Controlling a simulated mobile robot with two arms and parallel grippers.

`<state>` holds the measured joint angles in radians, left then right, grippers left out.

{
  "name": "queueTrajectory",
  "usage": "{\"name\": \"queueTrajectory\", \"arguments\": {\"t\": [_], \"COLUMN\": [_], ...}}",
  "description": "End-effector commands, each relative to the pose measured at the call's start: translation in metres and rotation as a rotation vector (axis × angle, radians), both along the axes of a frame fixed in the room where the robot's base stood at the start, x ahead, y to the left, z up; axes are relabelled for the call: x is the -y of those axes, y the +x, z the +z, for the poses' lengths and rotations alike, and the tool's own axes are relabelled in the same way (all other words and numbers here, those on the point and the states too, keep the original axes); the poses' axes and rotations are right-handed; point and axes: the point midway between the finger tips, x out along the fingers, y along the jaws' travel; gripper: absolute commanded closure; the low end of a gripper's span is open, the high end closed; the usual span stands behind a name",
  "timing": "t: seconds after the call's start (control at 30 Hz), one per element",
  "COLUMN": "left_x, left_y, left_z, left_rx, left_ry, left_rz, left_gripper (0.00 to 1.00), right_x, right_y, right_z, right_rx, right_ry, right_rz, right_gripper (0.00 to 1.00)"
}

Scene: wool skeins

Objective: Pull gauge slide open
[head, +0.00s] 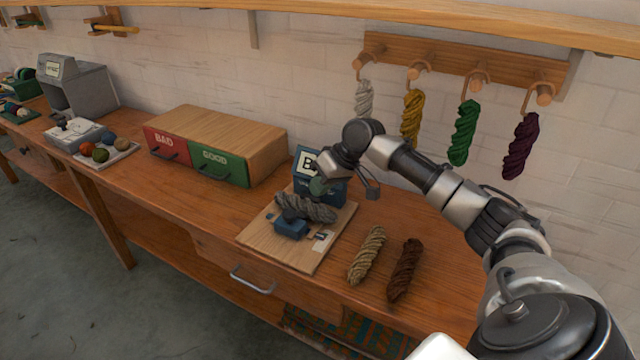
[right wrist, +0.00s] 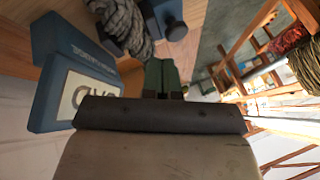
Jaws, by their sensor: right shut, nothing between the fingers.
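The gauge stands on the bench as a wooden board (head: 263,240) with a blue slide block (head: 291,229) near its front. A grey skein (head: 307,207) lies across the board behind the block. A blue box with a lettered sign (head: 306,160) stands at the board's back. My right gripper (head: 319,187) is shut and empty, above the skein in front of the blue box. In the right wrist view its green fingers (right wrist: 163,76) are together, beside the grey skein (right wrist: 125,22) and a blue part with a dark knob (right wrist: 168,18). My left gripper is not in view.
A tan skein (head: 367,255) and a brown skein (head: 404,270) lie right of the board. A wooden box with BAD and GOOD drawers (head: 222,165) stands to the left. Skeins hang from a peg rail (head: 455,66) behind my right arm.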

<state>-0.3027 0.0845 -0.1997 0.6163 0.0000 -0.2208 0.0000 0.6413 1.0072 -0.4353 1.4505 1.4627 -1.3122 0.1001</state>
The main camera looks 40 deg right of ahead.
Motion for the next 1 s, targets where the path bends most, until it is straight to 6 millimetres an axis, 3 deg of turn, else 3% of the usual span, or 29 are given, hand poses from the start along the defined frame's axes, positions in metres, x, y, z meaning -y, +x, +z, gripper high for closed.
{"name": "queueTrajectory", "arguments": {"t": [0.2, 0.4, 0.83, 1.0], "left_x": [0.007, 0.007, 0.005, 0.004], "left_y": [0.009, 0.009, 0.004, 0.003], "left_z": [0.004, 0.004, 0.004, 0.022], "left_rx": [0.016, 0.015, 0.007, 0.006], "left_ry": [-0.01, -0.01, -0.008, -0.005], "left_rz": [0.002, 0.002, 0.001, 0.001], "left_gripper": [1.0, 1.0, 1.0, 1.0], "right_x": [-0.017, -0.026, -0.028, -0.042], "right_y": [0.016, 0.024, 0.026, 0.02], "right_z": [-0.034, -0.051, -0.056, -0.052], "right_rx": [-0.001, 0.001, 0.001, -0.002], "right_ry": [0.001, 0.001, -0.001, -0.002], "right_rz": [0.001, 0.0, 0.0, 0.004], "right_gripper": [1.0, 1.0, 1.0, 1.0]}}
